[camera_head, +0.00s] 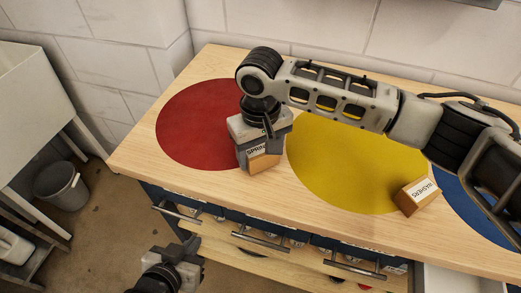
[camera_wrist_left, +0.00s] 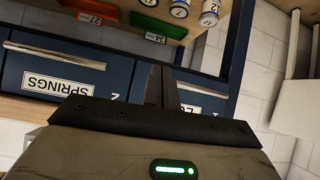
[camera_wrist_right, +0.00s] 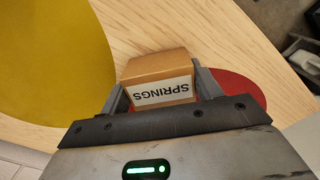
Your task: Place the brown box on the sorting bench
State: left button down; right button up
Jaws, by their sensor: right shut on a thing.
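A brown box (camera_head: 265,163) labelled SPRINGS is between the fingers of my right gripper (camera_head: 258,148), which is shut on it from above. In the right wrist view the box (camera_wrist_right: 155,67) sits between both fingers, label facing the camera. It is at the right edge of the red disc, beside the yellow one, on or just above the wooden sorting bench (camera_head: 135,157); I cannot tell if it touches the top. My left gripper (camera_head: 188,249) is low in front of the bench drawers. Its fingers are together and empty in the left wrist view (camera_wrist_left: 162,85).
A second brown box labelled WASHERS (camera_head: 416,195) lies at the yellow disc's (camera_head: 340,165) right front edge. The red disc (camera_head: 190,125) is clear on its left. A bucket (camera_head: 61,187) is on the floor at left.

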aim_at(260, 149)
jog(key=shift+f, duration=0.25)
jog(key=shift+f, duration=0.1)
jog(key=o, duration=1)
notch_tip(260, 149, up, 12)
jog(key=shift+r, duration=0.15)
